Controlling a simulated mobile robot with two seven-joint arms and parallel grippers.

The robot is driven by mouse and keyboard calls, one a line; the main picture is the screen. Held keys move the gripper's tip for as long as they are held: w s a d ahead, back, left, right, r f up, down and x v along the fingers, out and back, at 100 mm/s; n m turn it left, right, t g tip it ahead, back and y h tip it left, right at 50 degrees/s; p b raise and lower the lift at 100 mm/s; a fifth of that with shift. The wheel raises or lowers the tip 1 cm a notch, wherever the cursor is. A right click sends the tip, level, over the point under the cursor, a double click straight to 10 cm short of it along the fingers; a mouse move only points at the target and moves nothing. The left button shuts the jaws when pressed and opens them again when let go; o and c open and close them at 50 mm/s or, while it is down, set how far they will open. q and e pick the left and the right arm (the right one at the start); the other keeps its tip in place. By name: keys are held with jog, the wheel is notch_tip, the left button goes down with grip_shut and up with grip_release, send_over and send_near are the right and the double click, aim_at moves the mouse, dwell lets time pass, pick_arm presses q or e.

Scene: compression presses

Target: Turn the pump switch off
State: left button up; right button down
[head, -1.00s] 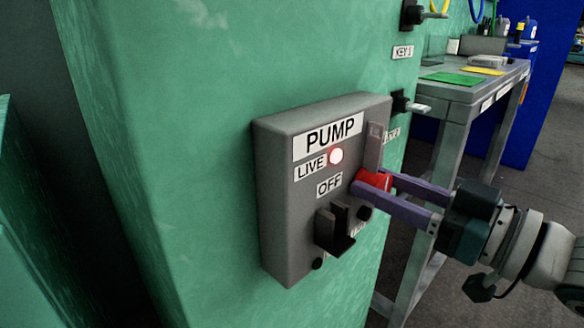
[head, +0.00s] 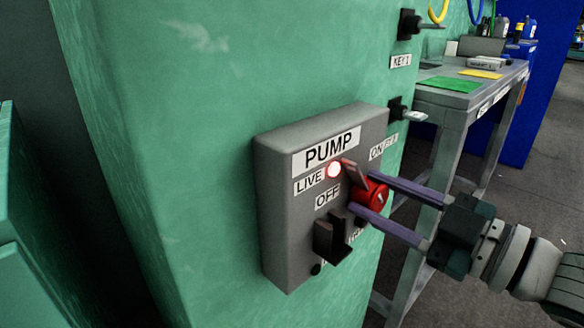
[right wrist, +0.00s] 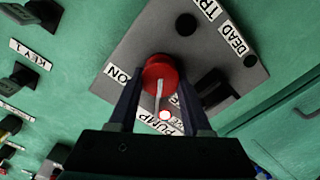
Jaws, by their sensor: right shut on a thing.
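The grey pump box (head: 278,215) is fixed to the green machine wall, with PUMP, LIVE, OFF and ON labels. Its red rotary switch (head: 372,198) has a lever (head: 354,175) that tilts up and to the left, between the OFF and ON labels. The LIVE lamp (head: 334,170) glows red. My right gripper (head: 362,193) is shut on the red switch, one finger on each side. The right wrist view also shows the red switch (right wrist: 160,76) between the fingers. My left gripper is not in view.
A black handle (head: 331,238) sticks out low on the box. Black key switches (head: 408,24) are on the wall above right. A grey workbench (head: 455,97) stands behind my right arm.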

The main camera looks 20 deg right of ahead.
jog(key=n, duration=0.5)
jog(key=shift+a+f+n, duration=0.1)
jog(key=shift+n, duration=0.2)
jog(key=n, duration=0.3)
jog(key=shift+f, duration=0.1)
jog(key=shift+n, duration=1.2)
jog(key=shift+c, duration=1.7)
grip_release()
jog(key=shift+s, duration=0.15)
